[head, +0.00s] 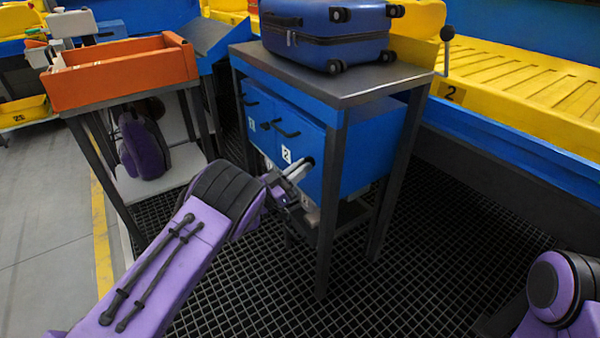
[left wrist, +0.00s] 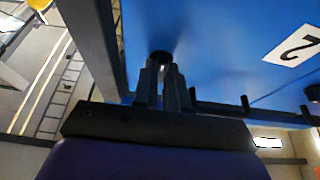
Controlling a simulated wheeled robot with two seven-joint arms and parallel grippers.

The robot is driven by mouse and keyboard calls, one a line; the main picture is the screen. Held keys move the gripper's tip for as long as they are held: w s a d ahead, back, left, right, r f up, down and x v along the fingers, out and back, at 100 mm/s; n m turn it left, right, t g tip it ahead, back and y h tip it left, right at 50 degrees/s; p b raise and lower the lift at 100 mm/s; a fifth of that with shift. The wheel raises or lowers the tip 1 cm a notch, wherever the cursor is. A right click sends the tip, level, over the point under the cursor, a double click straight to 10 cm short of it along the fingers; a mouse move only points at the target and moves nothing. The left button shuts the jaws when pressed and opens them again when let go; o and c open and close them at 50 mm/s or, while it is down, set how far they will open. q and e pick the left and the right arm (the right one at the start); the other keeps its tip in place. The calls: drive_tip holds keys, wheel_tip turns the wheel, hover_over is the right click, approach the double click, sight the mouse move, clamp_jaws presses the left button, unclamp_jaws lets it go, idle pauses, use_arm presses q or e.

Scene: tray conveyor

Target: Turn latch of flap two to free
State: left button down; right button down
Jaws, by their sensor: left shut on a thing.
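Flap two (head: 307,138) is a blue panel on the cabinet front, with a white "2" label and a black bar handle (head: 286,129). Its latch (head: 310,160) is a small dark knob at the flap's right side. My left gripper (head: 303,167) reaches up to it and is shut on it. In the left wrist view, the two fingers (left wrist: 164,80) close around the dark round latch (left wrist: 160,58) against the blue face; the fingers hide part of it, so its turn angle cannot be told. The flap looks closed. My right gripper is out of view.
Flap one (head: 257,115) is left of flap two, with its own handle. A blue suitcase (head: 325,35) lies on the cabinet top (head: 370,80). An orange tray (head: 125,75) stands on a stand at the left. A yellow conveyor (head: 530,80) runs behind. Grated floor lies in front.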

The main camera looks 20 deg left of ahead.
use_arm(q)
drive_tip(key=shift+r, duration=0.15)
drive_tip(key=c, duration=1.2)
unclamp_jaws()
drive_tip(key=shift+w+d, duration=0.1)
drive_tip(key=shift+o, duration=0.2)
drive_tip(key=v, duration=1)
drive_tip(key=shift+s+a, duration=0.2)
drive_tip(key=shift+s, duration=0.05)
